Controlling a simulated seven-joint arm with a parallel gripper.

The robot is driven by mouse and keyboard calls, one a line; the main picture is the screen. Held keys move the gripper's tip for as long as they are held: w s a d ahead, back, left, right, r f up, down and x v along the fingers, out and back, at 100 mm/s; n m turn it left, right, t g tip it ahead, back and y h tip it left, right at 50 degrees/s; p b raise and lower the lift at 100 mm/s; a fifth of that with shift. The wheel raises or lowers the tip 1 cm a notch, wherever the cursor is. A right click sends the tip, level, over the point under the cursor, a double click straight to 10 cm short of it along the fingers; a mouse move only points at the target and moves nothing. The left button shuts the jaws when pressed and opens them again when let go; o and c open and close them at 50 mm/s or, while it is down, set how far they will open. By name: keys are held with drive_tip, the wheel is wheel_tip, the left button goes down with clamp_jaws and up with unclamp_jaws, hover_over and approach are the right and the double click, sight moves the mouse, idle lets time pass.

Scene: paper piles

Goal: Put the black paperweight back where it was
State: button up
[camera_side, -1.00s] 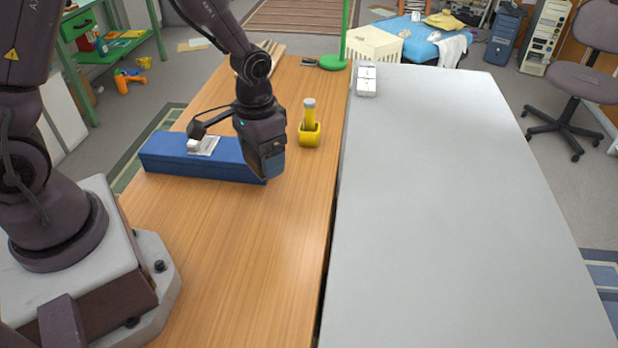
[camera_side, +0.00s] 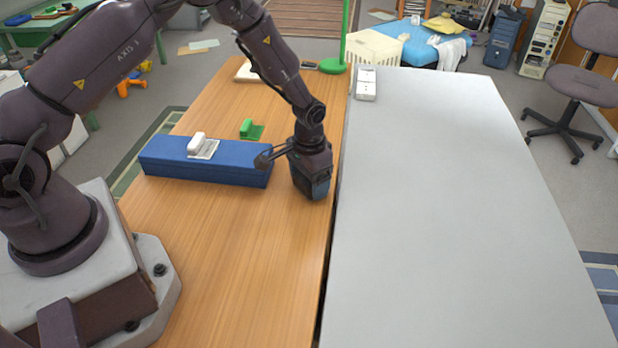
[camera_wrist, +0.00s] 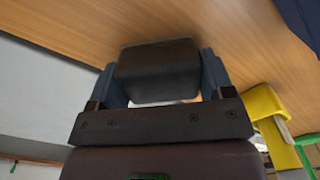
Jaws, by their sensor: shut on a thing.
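The black paperweight (camera_wrist: 158,75) is a dark block with rounded edges, held between the fingers of my gripper (camera_wrist: 160,78) in the wrist view. In the side view my gripper (camera_side: 313,190) points down over the wooden table, right of the blue box and near the seam with the grey table. The paperweight cannot be made out there. A white block (camera_side: 197,142) sits on a small pile of white paper (camera_side: 208,152) on the blue box (camera_side: 215,170). A green block (camera_side: 246,127) stands on green paper (camera_side: 257,134) behind the box.
A white block on white paper (camera_side: 366,83) lies at the grey table's far left corner. A yellow holder (camera_wrist: 264,103) shows right in the wrist view. A green pole (camera_side: 344,30) stands at the back. The wooden table's front (camera_side: 250,270) is clear.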

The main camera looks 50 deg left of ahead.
drive_tip(key=shift+f, duration=0.1)
drive_tip(key=o, duration=0.8)
drive_tip(key=shift+o, duration=0.2)
drive_tip(key=s+r+t, duration=0.1)
drive_tip(key=s+r, duration=0.3)
drive_tip(key=r, duration=1)
drive_tip(key=s+r+t, duration=0.1)
drive_tip(key=s+r, duration=0.3)
drive_tip(key=r, duration=1)
drive_tip(key=s+d+r+t, duration=0.1)
drive_tip(key=s+r, duration=0.2)
drive_tip(key=s, duration=0.5)
drive_tip(key=s+r+t, duration=0.2)
drive_tip(key=s+r, duration=0.1)
drive_tip(key=s, duration=0.4)
drive_tip(key=shift+s+d+r+t, duration=0.25)
drive_tip(key=shift+s+d+t, duration=0.05)
drive_tip(key=shift+s+d, duration=0.1)
